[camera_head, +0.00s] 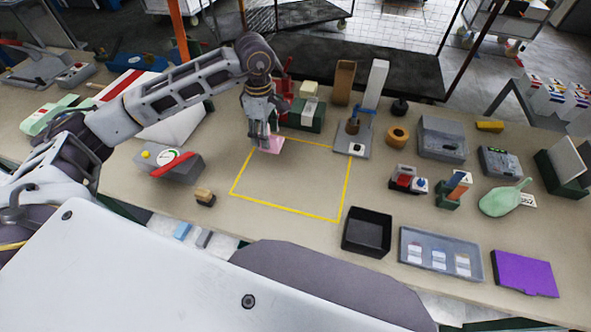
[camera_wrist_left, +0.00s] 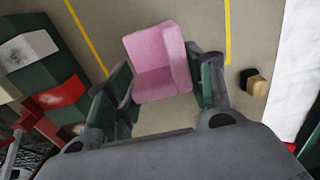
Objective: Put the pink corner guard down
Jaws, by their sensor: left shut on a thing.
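The pink corner guard (camera_head: 270,145) is between the fingers of my left gripper (camera_head: 262,133), at the far left corner of a yellow taped outline (camera_head: 292,212) on the bench. In the left wrist view the guard (camera_wrist_left: 158,62) is an L-shaped pink foam piece, and the left gripper (camera_wrist_left: 165,85) is shut on it with a finger at each side. I cannot tell whether the guard touches the bench top. My right gripper does not show.
The inside of the taped outline is bare. A dark green box (camera_head: 304,115) stands just behind the guard, and a grey device with a red strip (camera_head: 168,165) stands to the left. A wood-topped stamp (camera_head: 204,196) is left of the outline, and a black tray (camera_head: 367,232) is at its near right.

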